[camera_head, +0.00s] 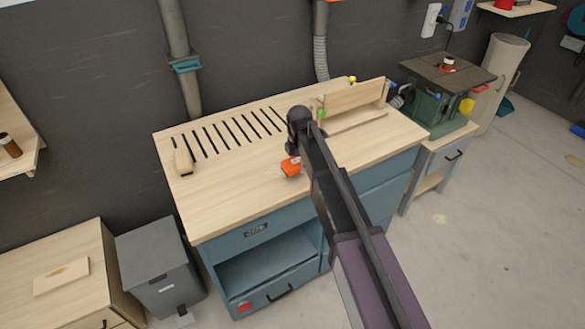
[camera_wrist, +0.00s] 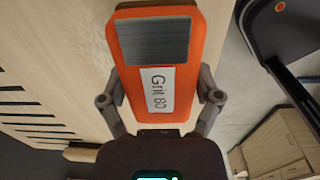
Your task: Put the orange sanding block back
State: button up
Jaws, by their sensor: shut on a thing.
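The orange sanding block (camera_wrist: 190,90) fills the upper middle of the wrist view. It has a grey panel and a white label reading "Grit 80". My gripper (camera_wrist: 160,86) is shut on it, with one finger at each side edge. In the head view the block (camera_head: 291,166) shows just left of my arm's end, over the wooden top of the blue workbench (camera_head: 225,200). I cannot tell for sure whether it touches the top. My arm hides part of the bench behind it.
The bench top has a row of dark slots (camera_head: 228,132) and a pale wooden piece (camera_head: 183,160) at left. A wooden fence (camera_head: 355,98) stands at the back right. A green machine (camera_head: 440,90) is at right. A grey bin (camera_head: 160,265) and a low wooden cabinet (camera_head: 60,250) stand at left.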

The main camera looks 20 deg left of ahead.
aim_at(292, 163)
jog(key=shift+w+a, duration=0.25)
jog(key=shift+a, duration=0.25)
jog(key=shift+w+a+f+b, duration=0.3)
jog(key=shift+a+f+b, duration=0.4)
jog(key=shift+f+b, duration=1.2)
jog(key=shift+f, duration=0.15)
jog(key=o, duration=0.8)
